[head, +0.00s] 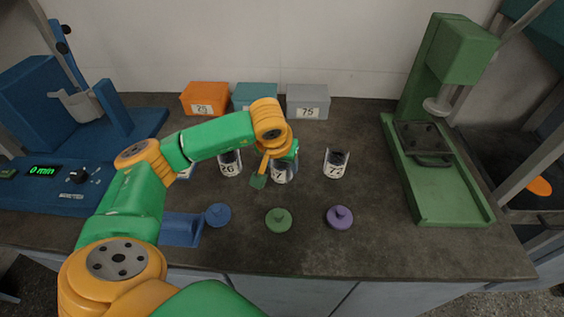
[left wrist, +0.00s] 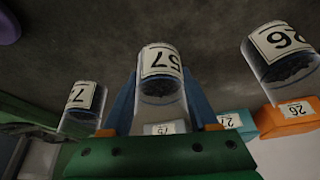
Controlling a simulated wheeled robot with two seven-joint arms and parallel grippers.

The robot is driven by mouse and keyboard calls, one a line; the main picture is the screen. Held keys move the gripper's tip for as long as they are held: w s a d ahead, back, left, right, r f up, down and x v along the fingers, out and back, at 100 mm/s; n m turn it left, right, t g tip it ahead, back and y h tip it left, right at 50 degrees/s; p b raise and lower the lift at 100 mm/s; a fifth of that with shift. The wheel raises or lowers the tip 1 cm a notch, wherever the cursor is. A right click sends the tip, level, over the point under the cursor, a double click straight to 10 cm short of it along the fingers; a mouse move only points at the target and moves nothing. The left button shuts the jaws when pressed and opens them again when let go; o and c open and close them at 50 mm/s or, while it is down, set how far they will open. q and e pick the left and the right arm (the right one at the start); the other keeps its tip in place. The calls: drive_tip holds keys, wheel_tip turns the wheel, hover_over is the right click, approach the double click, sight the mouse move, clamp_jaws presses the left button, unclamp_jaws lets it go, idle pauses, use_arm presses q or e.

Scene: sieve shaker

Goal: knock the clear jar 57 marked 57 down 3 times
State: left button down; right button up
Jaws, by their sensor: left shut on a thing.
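The clear jar 57 (head: 280,175) is upright in the middle of the row of jars, partly hidden by my left gripper in the head view. In the left wrist view jar 57 (left wrist: 160,65) shows its label upside down and stands between the two blue fingers. My left gripper (head: 283,160) is shut on it; its fingers also show in the left wrist view (left wrist: 160,85). I cannot tell whether the jar's base touches the bench. My right gripper is not in view.
Jar 26 (head: 230,164) stands to the left and another jar (head: 336,163) to the right. Blue (head: 218,215), green (head: 278,220) and purple (head: 339,216) lids lie in front. Orange, teal and grey boxes (head: 307,102) stand behind. A green machine (head: 440,195) bounds the right.

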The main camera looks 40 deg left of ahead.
use_arm(q)
drive_tip(key=shift+s+f, duration=0.1)
drive_tip(key=shift+f, duration=0.1)
drive_tip(key=c, duration=0.5)
unclamp_jaws()
drive_tip(key=o, duration=0.3)
drive_tip(key=shift+w+a+f, duration=0.15)
drive_tip(key=shift+w, duration=0.1)
drive_tip(key=shift+o, duration=0.6)
drive_tip(key=shift+w+a+f, duration=0.15)
drive_tip(key=shift+w+a, duration=0.05)
drive_tip(key=shift+w, duration=0.15)
drive_tip(key=shift+s+d+r, duration=0.15)
drive_tip(key=shift+s+r, duration=0.05)
drive_tip(key=shift+r, duration=0.15)
drive_tip(key=v, duration=0.6)
drive_tip(key=shift+s+r, duration=0.1)
drive_tip(key=shift+r, duration=0.2)
drive_tip(key=shift+r, duration=0.1)
